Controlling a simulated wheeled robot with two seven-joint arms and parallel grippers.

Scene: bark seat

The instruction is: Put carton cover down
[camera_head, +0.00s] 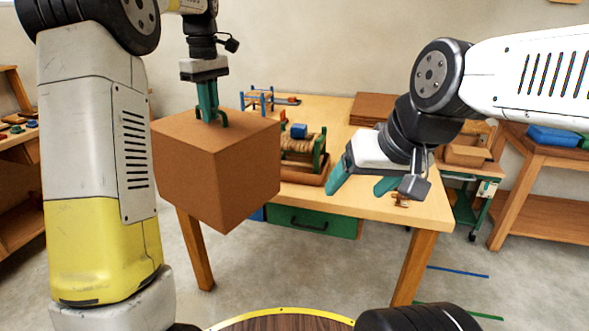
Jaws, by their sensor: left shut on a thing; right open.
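The carton cover (215,170) is a large brown box shape with a closed top. It hangs in the air in front of the left part of the wooden table (400,212). My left gripper (209,118) comes down from above with green fingers and is shut on the cover at its top. The cover hides the table's left part and front left corner. My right gripper (362,188) is open and empty, with its green fingers spread above the right front part of the table.
A wooden spool device (300,150) with a blue block (299,130) stands mid-table. Brown flat boards (372,108) lie at the back. A green drawer (312,221) is under the tabletop. An open carton (466,151) and blue bin (552,136) stand at the right.

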